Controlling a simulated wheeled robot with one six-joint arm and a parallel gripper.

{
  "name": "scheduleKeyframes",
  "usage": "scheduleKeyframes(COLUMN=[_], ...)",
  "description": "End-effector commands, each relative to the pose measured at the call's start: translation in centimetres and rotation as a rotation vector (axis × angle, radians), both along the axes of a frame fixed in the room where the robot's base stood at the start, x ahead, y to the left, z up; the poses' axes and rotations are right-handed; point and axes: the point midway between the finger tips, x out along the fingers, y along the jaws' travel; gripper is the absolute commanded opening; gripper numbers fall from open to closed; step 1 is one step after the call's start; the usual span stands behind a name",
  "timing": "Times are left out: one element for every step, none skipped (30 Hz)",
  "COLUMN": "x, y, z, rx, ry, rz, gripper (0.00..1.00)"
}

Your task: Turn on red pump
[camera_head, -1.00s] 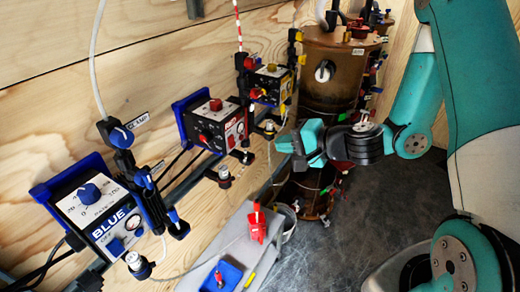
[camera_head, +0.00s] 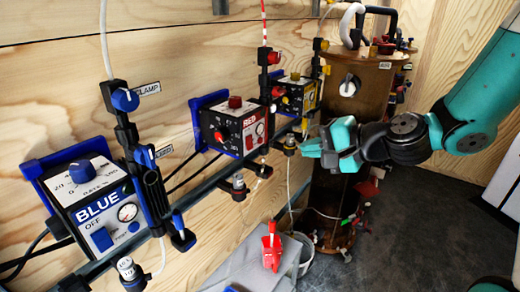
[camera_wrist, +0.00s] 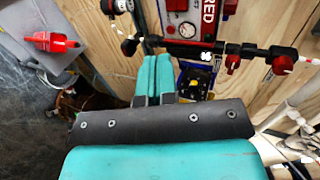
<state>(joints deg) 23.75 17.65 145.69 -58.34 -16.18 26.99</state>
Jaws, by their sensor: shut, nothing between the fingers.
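The red pump (camera_head: 234,128) is a black box with a red knob on top, a white front panel marked RED and a small gauge. It is mounted on the wooden wall between the blue and yellow pumps. In the wrist view its RED panel (camera_wrist: 187,14) shows at the top, partly cut off, beyond a dark tube bar. My gripper (camera_head: 308,147) is teal, shut and empty. It is to the right of the red pump, apart from it, in front of the rail below the yellow pump. In the wrist view my gripper (camera_wrist: 152,62) points toward the pump area.
The blue pump (camera_head: 92,206) is at the left and the yellow pump (camera_head: 297,96) is right of the red one. A brown cylinder (camera_head: 345,110) stands behind my gripper. A red clip (camera_head: 271,248) sits on a grey block below. Clamps, tubes and a rail (camera_head: 195,198) run along the wall.

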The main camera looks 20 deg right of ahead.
Motion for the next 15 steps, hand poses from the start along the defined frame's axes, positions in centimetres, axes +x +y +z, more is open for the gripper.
scheduleKeyframes(x=[0.1,0.1,0.2,0.3,0.4,0.6,0.8,0.9,1.1,1.3,1.4,1.6,1.7,1.9,2.7], y=[0.1,0.1,0.2,0.3,0.4,0.5,0.6,0.7,0.9,1.0,1.2,1.4,1.5,1.7,2.4], z=[0.1,0.1,0.2,0.2,0.3,0.3,0.3,0.3,0.2,0.1,0.0,-0.1,-0.3,-0.5,-1.3], rx=[0.001,0.001,0.002,0.004,0.005,0.006,0.007,0.008,0.009,0.006,0.007,0.005,0.005,0.003,0.001], ry=[0.001,0.001,0.001,0.002,0.003,0.003,0.003,0.003,0.005,0.004,0.006,0.006,0.008,0.007,0.002], rz=[0.001,0.001,0.002,0.003,0.004,0.005,0.005,0.004,0.005,0.004,0.005,0.003,0.002,0.003,0.007], gripper=[0.0,0.0,0.0,0.0,0.0,0.0,0.0,0.0,0.0,0.0,0.0,0.0,0.0,0.0,0.0])
